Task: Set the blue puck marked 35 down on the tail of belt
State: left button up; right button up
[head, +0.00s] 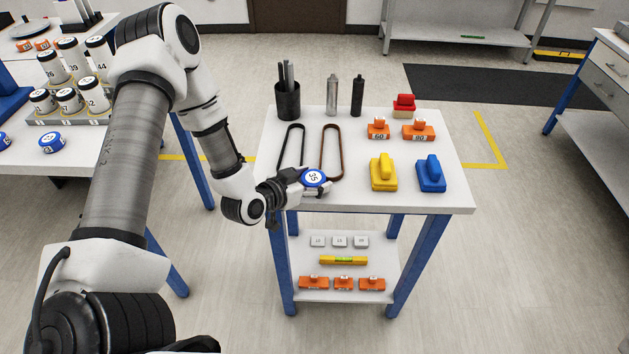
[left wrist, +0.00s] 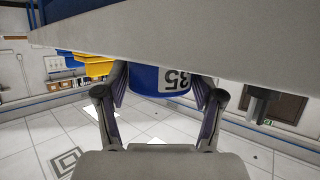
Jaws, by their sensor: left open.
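The blue puck marked 35 (head: 315,177) has a white top and is at the front left edge of the small white table (head: 400,202). My left gripper (head: 304,181) reaches it from the left. In the left wrist view the puck (left wrist: 163,80) shows its blue side between the two spread fingers of the gripper (left wrist: 160,98). The fingers are open. I cannot tell whether they touch the puck, or whether it rests fully on the tabletop. No conveyor belt can be made out for certain. My right gripper is not in view.
Behind the puck lie a black loop (head: 290,148) and a brown loop (head: 331,152). A yellow block (head: 383,177) and a blue block (head: 430,178) stand to the right. Another blue puck (head: 52,142) is on the left bench. The tabletop's front middle is clear.

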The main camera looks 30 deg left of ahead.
pick_arm(q)
jog(key=shift+w+f, duration=0.15)
jog(key=shift+w, duration=0.15)
jog(key=shift+s, duration=0.1)
jog(key=c, duration=1)
jog(key=shift+o, duration=0.2)
jog(key=shift+r, duration=0.2)
